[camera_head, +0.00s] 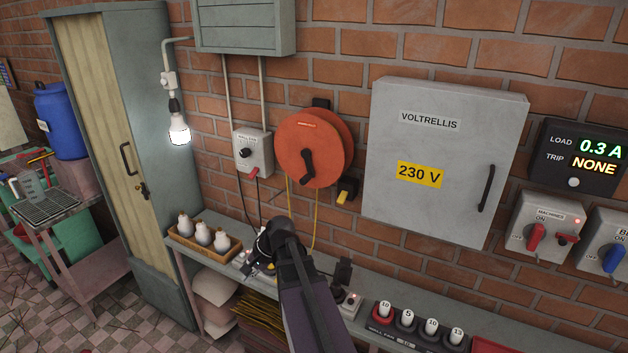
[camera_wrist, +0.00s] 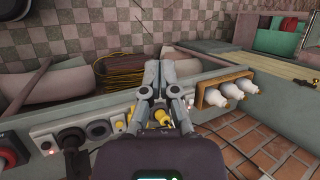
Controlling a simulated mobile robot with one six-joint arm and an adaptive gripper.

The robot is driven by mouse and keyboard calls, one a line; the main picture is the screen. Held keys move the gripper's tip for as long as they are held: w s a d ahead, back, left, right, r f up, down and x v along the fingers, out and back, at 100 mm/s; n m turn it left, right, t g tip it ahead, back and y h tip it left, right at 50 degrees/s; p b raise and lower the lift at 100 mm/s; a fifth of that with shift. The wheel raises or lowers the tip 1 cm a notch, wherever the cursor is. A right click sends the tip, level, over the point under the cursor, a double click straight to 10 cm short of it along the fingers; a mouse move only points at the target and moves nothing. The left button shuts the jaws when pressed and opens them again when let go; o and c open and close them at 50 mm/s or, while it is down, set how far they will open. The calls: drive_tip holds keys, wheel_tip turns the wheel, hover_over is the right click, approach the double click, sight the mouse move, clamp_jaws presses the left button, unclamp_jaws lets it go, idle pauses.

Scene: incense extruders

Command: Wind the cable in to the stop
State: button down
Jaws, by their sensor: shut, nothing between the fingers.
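The cable reel (camera_head: 325,142) is an orange-red drum on the brick wall, with a black crank (camera_head: 307,166) on its face. Yellow cable (camera_head: 316,222) hangs below it toward the shelf; its lower end is hidden behind my arm. A small yellow-and-black piece (camera_head: 346,191) sits on the wall at the reel's lower right. My gripper (camera_wrist: 163,66) is shut and empty, low over the shelf and below the reel. In the wrist view a yellow part (camera_wrist: 161,117) shows behind the fingers; I cannot tell whether they touch it.
A wooden tray (camera_head: 237,250) of white bulbs stands left on the narrow shelf. Sockets and a rack of fuses (camera_head: 407,318) lie along it to the right. A grey cabinet (camera_head: 440,160) and a lit bulb (camera_head: 180,131) flank the reel. The wall before the reel is clear.

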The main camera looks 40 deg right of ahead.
drive_tip(key=w+d+r+m+t+y+p, duration=0.1)
drive_tip(key=d+r+m+t, duration=0.3)
drive_tip(key=d, duration=0.5)
drive_tip(key=w+d+r+m+t+y+p, duration=0.1)
drive_tip(key=d+r+m+t, duration=0.1)
drive_tip(key=d+r+m, duration=0.5)
drive_tip(key=m+t+h+p, duration=0.1)
drive_tip(key=m+t+h, duration=0.1)
drive_tip(key=m+t, duration=0.55)
approach(308, 181)
drive_tip(key=s+d+r+m+g, duration=0.1)
drive_tip(key=s+d+r, duration=0.1)
drive_tip(key=s, duration=0.3)
drive_tip(key=shift+s+d, duration=0.2)
drive_tip(key=shift+d, duration=0.4)
drive_tip(key=shift+w+a+g, duration=0.1)
drive_tip(key=shift+g, duration=0.15)
drive_tip(key=b+x, duration=0.1)
drive_tip(key=x, duration=1.3)
drive_tip(key=shift+a, duration=0.2)
drive_tip(key=shift+r, duration=0.1)
